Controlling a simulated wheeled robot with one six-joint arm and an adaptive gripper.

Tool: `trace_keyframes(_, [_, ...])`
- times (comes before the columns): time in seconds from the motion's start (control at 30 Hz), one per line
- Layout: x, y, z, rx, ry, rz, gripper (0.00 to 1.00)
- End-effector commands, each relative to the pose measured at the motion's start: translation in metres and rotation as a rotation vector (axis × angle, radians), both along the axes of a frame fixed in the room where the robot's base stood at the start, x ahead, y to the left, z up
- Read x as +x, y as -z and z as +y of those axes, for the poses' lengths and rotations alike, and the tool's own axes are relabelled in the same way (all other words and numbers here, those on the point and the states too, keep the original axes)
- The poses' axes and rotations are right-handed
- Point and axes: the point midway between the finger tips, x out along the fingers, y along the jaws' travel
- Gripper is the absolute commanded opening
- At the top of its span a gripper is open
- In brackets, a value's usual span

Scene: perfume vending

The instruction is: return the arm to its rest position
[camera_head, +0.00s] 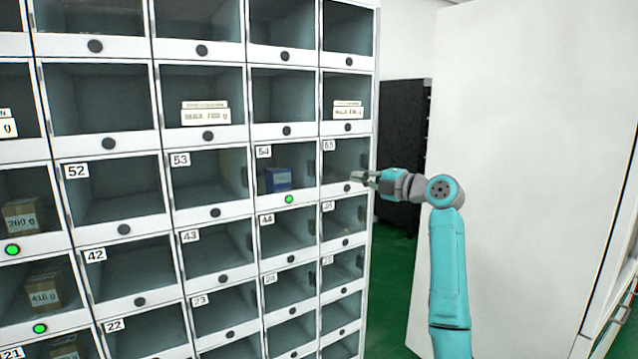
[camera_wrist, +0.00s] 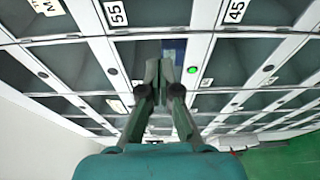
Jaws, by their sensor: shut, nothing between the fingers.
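My gripper (camera_head: 366,178) is at the end of my teal arm, in front of the right side of the locker cabinet, close to compartment 55 (camera_head: 344,162). In the wrist view my gripper (camera_wrist: 164,72) points at the cabinet, with its two fingers close together and nothing visible between them. A blue box (camera_head: 278,179) sits in compartment 54, whose button (camera_head: 289,199) glows green. The blue box also shows partly behind the fingertips in the wrist view (camera_wrist: 174,45).
The cabinet (camera_head: 130,143) fills the left with rows of compartments, several holding boxes. A large white panel (camera_head: 530,150) stands at the right, close to my arm. A dark cabinet (camera_head: 404,140) stands behind. Green floor (camera_head: 393,270) shows between the cabinet and my arm.

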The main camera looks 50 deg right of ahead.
Motion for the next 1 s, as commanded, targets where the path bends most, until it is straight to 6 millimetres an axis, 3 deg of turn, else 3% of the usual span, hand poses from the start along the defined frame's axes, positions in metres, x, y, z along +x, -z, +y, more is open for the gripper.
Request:
trace_keyframes(0.27, [-0.001, 0.002, 0.000, 0.004, 0.001, 0.001, 0.00])
trace_keyframes(0.37, [0.005, 0.017, 0.004, 0.036, 0.005, 0.002, 0.00])
trace_keyframes(0.47, [0.014, 0.050, 0.015, 0.109, 0.019, 0.007, 0.00])
trace_keyframes(0.7, [0.036, 0.160, 0.062, 0.359, 0.076, 0.019, 0.00])
trace_keyframes(1.0, [0.033, 0.288, 0.140, 0.638, 0.153, 0.042, 0.00])
